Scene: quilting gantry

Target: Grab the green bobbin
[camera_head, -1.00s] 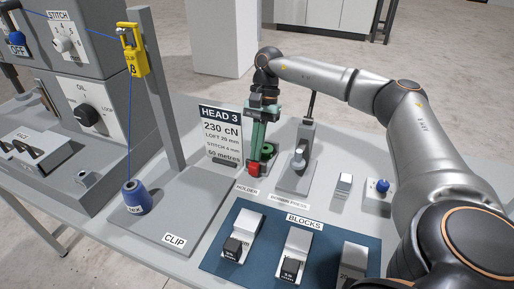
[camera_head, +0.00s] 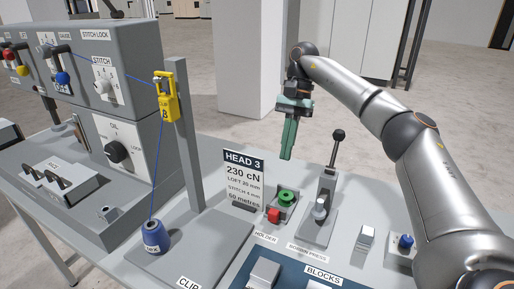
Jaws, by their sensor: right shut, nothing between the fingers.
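The green bobbin (camera_head: 286,197) sits in the holder (camera_head: 283,212) on the table, beside a red block-like part (camera_head: 273,215) at the holder's front left. My right gripper (camera_head: 287,153) has green fingers that point down. It is shut and empty, raised above the bobbin and apart from it. My left gripper is not in view.
The bobbin press (camera_head: 322,208) with its upright lever stands just right of the holder. The HEAD 3 card (camera_head: 243,182) stands close on the left. The clip post (camera_head: 188,140), a taut blue thread and a blue cone (camera_head: 152,236) are further left. A blocks mat (camera_head: 252,257) lies in front.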

